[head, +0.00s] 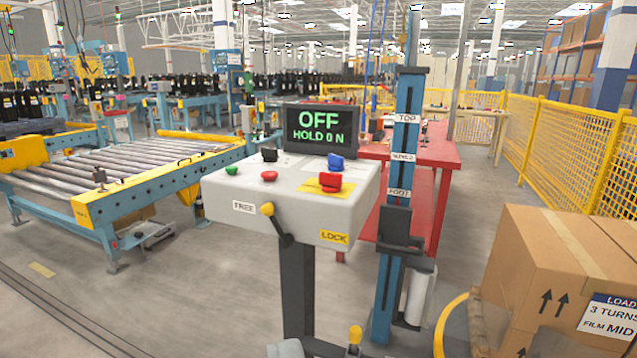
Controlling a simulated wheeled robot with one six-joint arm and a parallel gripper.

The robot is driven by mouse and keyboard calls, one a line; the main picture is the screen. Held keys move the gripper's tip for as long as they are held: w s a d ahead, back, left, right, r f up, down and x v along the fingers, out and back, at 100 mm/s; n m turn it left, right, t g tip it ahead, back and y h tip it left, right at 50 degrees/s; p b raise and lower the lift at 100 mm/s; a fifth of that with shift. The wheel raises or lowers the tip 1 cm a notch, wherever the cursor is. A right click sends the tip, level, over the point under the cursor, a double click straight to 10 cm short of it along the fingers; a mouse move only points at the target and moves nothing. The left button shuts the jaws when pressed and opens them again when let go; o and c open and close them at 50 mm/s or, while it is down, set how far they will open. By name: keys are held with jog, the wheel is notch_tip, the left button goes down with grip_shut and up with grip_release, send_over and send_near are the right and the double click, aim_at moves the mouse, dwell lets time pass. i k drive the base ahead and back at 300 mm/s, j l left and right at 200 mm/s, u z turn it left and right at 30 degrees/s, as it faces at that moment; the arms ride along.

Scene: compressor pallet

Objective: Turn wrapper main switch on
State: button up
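The wrapper's control box (225,192) stands on a dark post, with a light grey sloping top. A red rotary knob on a yellow plate (329,184), which looks like the main switch, sits at its right front. The display (321,129) reads "OFF" and "HOLD 0 N" in green. A blue knob (336,162), a black knob (269,154), a green button (231,170) and a red button (269,176) share the panel. Grey and yellow-tipped parts at the bottom edge may be my gripper (320,345), below and apart from the box; its fingers cannot be made out.
A blue mast (388,290) stands close right, before a red table (440,160). Cartons (540,260) are at right, a roller conveyor (120,180) at left. Floor between conveyor and box is clear.

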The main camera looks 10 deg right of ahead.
aim_at(330, 182)
jog(key=i+j+z, duration=0.1)
jog(key=z, duration=0.4)
jog(key=i+j+z, duration=0.15)
jog(key=j, duration=0.15)
jog(key=i+j+z, duration=0.2)
jog(key=j+z, duration=0.15)
jog(key=j, duration=0.25)
jog(key=i+j+z, duration=0.15)
jog(key=j, duration=0.2)
jog(key=i+j, duration=0.15)
jog(key=j, duration=0.25)
jog(key=i+j, duration=0.1)
jog(key=j, duration=0.3)
